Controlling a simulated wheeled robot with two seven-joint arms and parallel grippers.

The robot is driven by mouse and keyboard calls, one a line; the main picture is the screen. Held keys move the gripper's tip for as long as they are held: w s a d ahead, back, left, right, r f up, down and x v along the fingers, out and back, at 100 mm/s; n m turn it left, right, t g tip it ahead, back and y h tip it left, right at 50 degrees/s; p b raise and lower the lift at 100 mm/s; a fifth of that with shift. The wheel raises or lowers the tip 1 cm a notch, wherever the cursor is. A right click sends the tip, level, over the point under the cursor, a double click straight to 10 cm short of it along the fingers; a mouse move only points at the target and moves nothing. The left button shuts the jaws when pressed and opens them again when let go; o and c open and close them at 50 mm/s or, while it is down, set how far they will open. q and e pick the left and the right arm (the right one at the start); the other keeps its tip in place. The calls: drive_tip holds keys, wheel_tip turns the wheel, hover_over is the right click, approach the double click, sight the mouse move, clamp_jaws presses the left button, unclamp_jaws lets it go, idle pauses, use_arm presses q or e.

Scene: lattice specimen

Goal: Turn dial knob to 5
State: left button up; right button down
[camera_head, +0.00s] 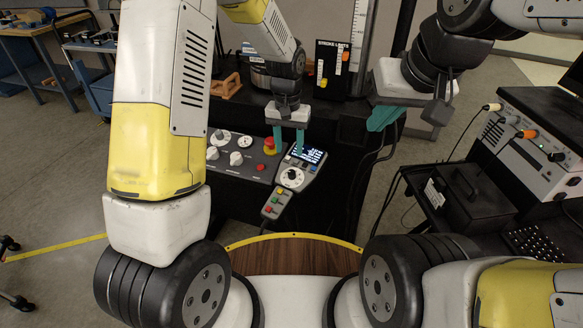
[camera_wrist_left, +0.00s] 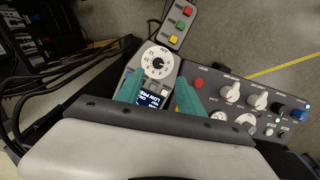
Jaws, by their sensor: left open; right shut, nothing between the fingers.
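The white dial knob (camera_head: 292,177) with dark markings sits on a small grey handset with a lit display (camera_head: 307,154), at the right end of the control panel. My left gripper (camera_head: 288,148) points down with teal fingers apart, just behind the dial and over the display area. In the left wrist view the dial (camera_wrist_left: 158,62) lies just beyond the open, empty fingertips (camera_wrist_left: 157,84). I cannot read which number the dial is set to. My right gripper (camera_head: 384,118) is shut and empty, to the right of the panel and away from it.
The grey control panel (camera_wrist_left: 215,104) beside the dial carries several white knobs and a red button. A small button box (camera_head: 275,205) with coloured buttons is in front of the dial. Cables hang to the right, near an instrument cart (camera_head: 530,150).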

sight(291, 171)
use_arm(q)
drive_tip(key=shift+w+d+f, duration=0.1)
drive_tip(key=shift+d+f, duration=0.05)
drive_tip(key=shift+f, duration=0.35)
drive_tip(key=shift+w+d+f, duration=0.1)
drive_tip(key=shift+d+f, duration=0.05)
drive_tip(key=shift+f, duration=0.35)
wheel_tip(291, 171, down, 8)
drive_tip(key=shift+r, duration=0.25)
clamp_jaws()
